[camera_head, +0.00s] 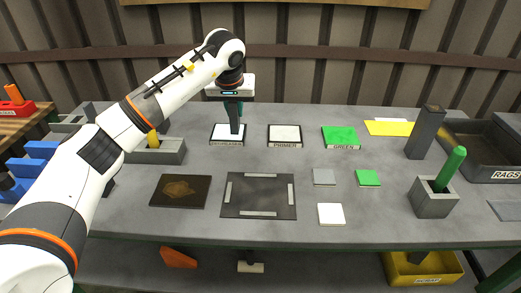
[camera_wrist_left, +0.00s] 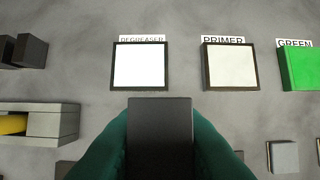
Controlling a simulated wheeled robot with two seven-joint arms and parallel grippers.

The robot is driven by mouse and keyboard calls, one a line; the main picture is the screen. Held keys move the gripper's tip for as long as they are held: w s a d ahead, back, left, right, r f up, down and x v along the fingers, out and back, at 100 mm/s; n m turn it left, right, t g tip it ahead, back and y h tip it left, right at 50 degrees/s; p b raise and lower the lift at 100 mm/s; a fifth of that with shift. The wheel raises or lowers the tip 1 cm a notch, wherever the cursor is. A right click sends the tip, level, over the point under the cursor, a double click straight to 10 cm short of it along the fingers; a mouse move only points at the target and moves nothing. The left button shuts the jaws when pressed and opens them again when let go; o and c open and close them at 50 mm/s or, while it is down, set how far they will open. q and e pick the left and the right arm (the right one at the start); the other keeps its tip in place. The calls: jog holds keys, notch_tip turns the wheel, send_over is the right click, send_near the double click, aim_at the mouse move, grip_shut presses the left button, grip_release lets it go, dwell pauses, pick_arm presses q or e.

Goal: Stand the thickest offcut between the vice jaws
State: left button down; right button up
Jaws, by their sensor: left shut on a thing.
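My left gripper (camera_head: 236,110) is shut on a dark grey block (camera_head: 234,122), pointing down in front of the degreaser pad. In the left wrist view the block (camera_wrist_left: 160,135) sits between the green fingers (camera_wrist_left: 160,150) and hides what lies below it. I cannot tell from these views whether it is the thickest offcut. A grey block-like fixture (camera_head: 165,152) with a yellow rod stands left of the gripper, partly behind my arm; it also shows in the left wrist view (camera_wrist_left: 40,112). It may be the vice, but its jaws are not clear. My right gripper is out of view.
The degreaser (camera_head: 227,142), primer (camera_head: 285,144) and green (camera_head: 341,146) pads line the back. A framed dark mat (camera_head: 258,211) and brown plate (camera_head: 180,191) lie in front. A tall dark block (camera_head: 425,132), a grey holder (camera_head: 433,204) with a green rod and a rags tray (camera_head: 484,176) stand right.

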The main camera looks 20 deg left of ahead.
aim_at(236, 125)
pick_arm(q)
notch_tip(236, 125, down, 6)
jog(key=shift+w+r, duration=0.1)
jog(key=shift+r, duration=0.1)
jog(key=shift+f+p, duration=0.35)
jog(key=shift+f, duration=1.5)
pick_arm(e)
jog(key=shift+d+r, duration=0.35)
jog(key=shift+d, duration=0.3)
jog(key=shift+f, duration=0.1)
pick_arm(q)
jog(key=c, duration=1.3)
grip_release()
jog(key=shift+f, duration=0.15)
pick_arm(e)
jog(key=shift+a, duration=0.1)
